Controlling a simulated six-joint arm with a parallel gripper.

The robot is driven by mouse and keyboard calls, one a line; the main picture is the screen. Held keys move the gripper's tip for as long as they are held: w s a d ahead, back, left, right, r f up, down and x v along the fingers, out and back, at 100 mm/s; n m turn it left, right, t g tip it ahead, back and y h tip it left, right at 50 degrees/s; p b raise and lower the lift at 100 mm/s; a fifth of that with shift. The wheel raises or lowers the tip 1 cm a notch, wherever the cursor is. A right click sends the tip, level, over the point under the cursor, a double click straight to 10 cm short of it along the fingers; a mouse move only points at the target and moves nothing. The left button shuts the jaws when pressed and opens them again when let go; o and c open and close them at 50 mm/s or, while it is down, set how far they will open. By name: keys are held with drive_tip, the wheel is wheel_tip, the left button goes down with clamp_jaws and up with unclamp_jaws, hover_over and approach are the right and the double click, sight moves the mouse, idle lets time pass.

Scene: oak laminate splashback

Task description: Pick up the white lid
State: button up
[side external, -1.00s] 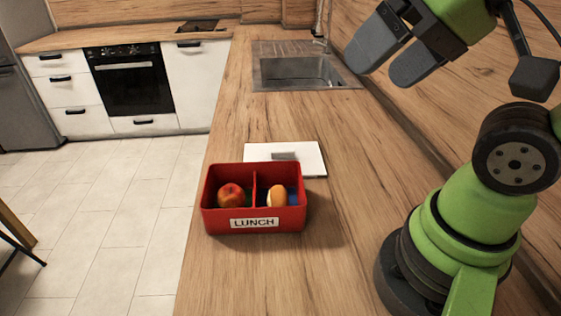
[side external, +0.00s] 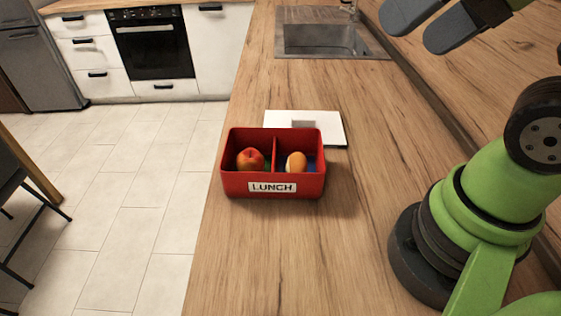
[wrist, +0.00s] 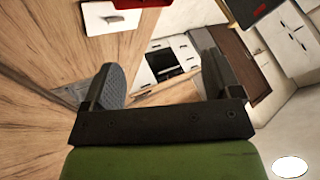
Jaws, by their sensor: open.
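The white lid (side external: 331,130) is a flat square plate with a small raised handle, lying on the counter just behind the red lunch box (side external: 308,188). The box hides its near left part in the side view. The lid also shows near the top of the wrist view (wrist: 108,24). My gripper (side external: 424,30) is open and empty, high up to the right of the lid and well apart from it. In the wrist view its two fingers (wrist: 160,82) stand wide apart with nothing between them.
A sink (side external: 325,40) is set in the counter at the back. The wooden splashback (side external: 500,75) runs along the right. The counter front is clear.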

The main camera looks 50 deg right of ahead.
drive_tip(key=shift+c, duration=0.5)
drive_tip(key=c, duration=0.6)
drive_tip(key=n+g+h, duration=0.2)
drive_tip(key=n+g, duration=0.5)
drive_tip(key=n, duration=0.6)
hover_over(303, 118)
wheel_tip(303, 118, down, 24)
drive_tip(key=shift+w+a+f, duration=0.1)
drive_tip(key=shift+d+f, duration=0.2)
drive_tip(key=shift+f, duration=2.55)
